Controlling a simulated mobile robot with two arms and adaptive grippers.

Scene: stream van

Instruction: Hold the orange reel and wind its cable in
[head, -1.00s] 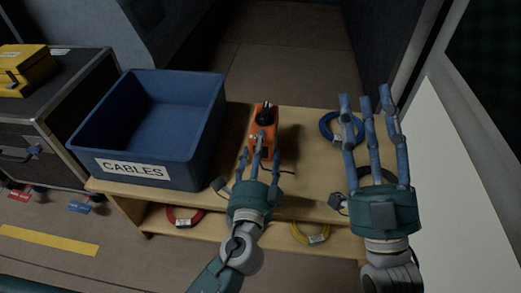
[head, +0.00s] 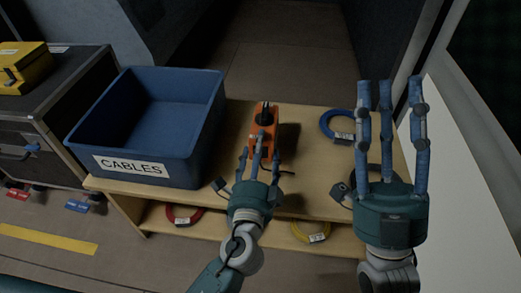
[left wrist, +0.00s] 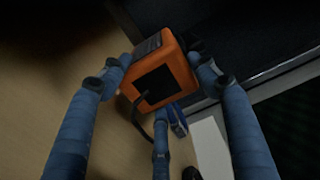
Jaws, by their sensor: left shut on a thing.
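The orange reel (head: 264,128) is at the middle of the wooden bench, with a black part on top. My left gripper (head: 258,150) is shut on it, fingers on its sides. In the left wrist view the reel (left wrist: 160,72) shows a dark square opening with a black cable (left wrist: 138,112) coming out. In the head view a black plug (head: 220,184) lies left of my left gripper, at the bench's front. My right gripper (head: 391,100) is open and empty, fingers spread and pointing away, over the right side of the bench.
A blue bin (head: 185,148) labelled CABLES stands left on the bench (head: 310,190). A blue cable coil (head: 338,124) lies at the back right, and another dark coil is partly hidden by my right gripper. Red (head: 184,214) and yellow (head: 311,232) coils lie on the lower shelf.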

